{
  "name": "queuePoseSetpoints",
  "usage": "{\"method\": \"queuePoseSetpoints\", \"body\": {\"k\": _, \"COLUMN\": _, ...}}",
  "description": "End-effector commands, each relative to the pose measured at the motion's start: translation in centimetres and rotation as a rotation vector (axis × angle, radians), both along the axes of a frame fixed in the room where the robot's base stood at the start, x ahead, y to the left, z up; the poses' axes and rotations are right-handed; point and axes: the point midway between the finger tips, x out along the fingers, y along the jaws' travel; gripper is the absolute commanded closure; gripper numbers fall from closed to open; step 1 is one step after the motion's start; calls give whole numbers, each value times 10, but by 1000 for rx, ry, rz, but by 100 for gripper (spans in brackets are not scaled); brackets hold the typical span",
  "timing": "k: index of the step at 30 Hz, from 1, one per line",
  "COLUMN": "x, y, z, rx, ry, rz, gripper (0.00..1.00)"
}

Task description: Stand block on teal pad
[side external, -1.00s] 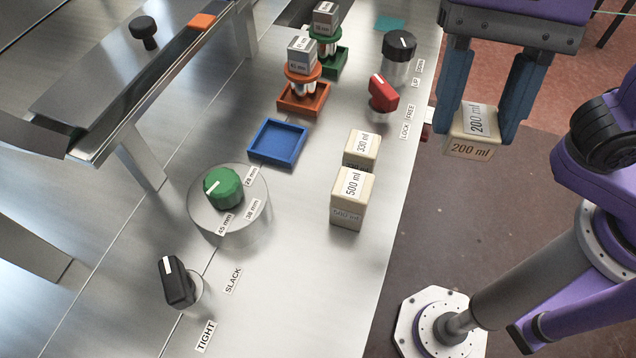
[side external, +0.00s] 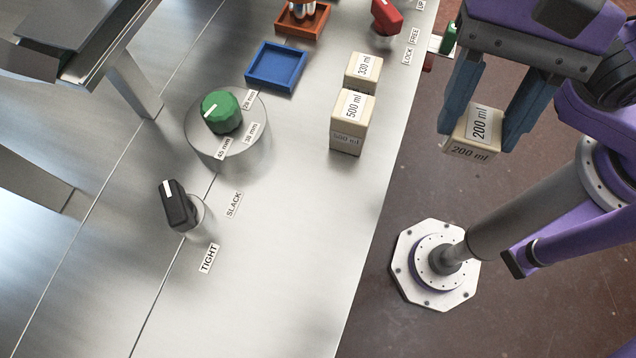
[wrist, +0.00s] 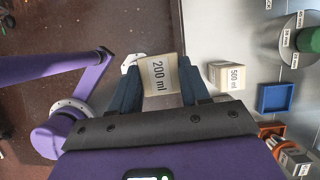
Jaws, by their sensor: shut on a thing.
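My gripper (side external: 478,132) is shut on a cream block labelled 200 ml (side external: 470,150), with a dark blue finger on each side of it. It holds the block in the air off the right edge of the bench, over the dark floor. In the wrist view, the 200 ml block (wrist: 159,76) sits between the fingers of my gripper (wrist: 160,88), its label facing the camera. Two similar cream blocks stand on the bench: the 500 ml block (side external: 350,120) and the 330 ml block (side external: 363,70). The teal pad is out of view now.
A blue tray (side external: 276,66) lies left of the standing blocks. A green knob (side external: 221,112) on a round metal base, a black lever knob (side external: 177,205) and a red knob (side external: 385,15) are on the bench (side external: 290,270). The near bench surface is clear.

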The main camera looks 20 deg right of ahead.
Motion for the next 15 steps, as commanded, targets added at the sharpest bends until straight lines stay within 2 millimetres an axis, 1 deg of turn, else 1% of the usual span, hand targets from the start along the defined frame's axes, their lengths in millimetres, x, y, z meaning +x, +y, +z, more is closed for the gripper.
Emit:
{"method": "queuePoseSetpoints", "body": {"k": 2, "x": 1, "y": 4, "z": -2, "rx": -2, "ry": 0, "rz": -1, "gripper": 90}}
{"method": "queuePoseSetpoints", "body": {"k": 5, "x": 5, "y": 15, "z": -7, "rx": -2, "ry": 1, "rz": 0, "gripper": 90}}
{"method": "queuePoseSetpoints", "body": {"k": 15, "x": 24, "y": 68, "z": -33, "rx": -3, "ry": 2, "rz": -1, "gripper": 90}}
